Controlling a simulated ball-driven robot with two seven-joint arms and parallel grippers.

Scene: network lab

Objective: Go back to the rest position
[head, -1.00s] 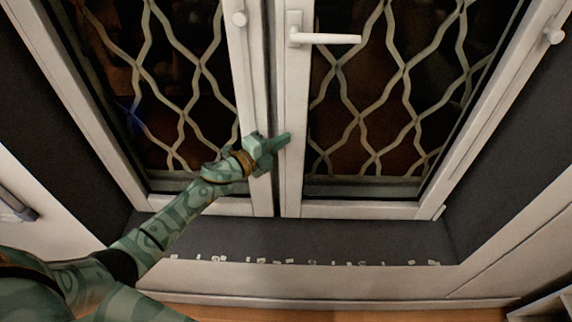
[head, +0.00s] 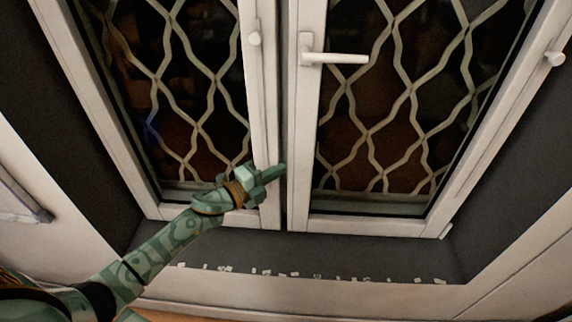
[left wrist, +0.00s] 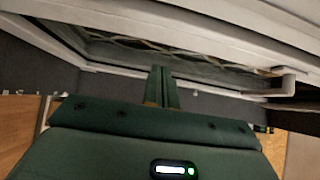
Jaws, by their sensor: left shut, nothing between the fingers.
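My left gripper (head: 277,172) is in the head view, in front of the lower part of the window's middle frame. Its green arm comes in from the lower left. The gripper is shut and empty. In the left wrist view its two fingers (left wrist: 162,88) lie together, pointing toward the window. I cannot tell from the head view whether the fingertips touch the frame. My right gripper is in neither view.
A white two-leaf window (head: 306,130) with a wavy grille fills the upper middle. Its white handle (head: 335,58) points right. A dark ledge (head: 370,250) with small pale bits runs below. A white sill edge (head: 400,296) lies in front.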

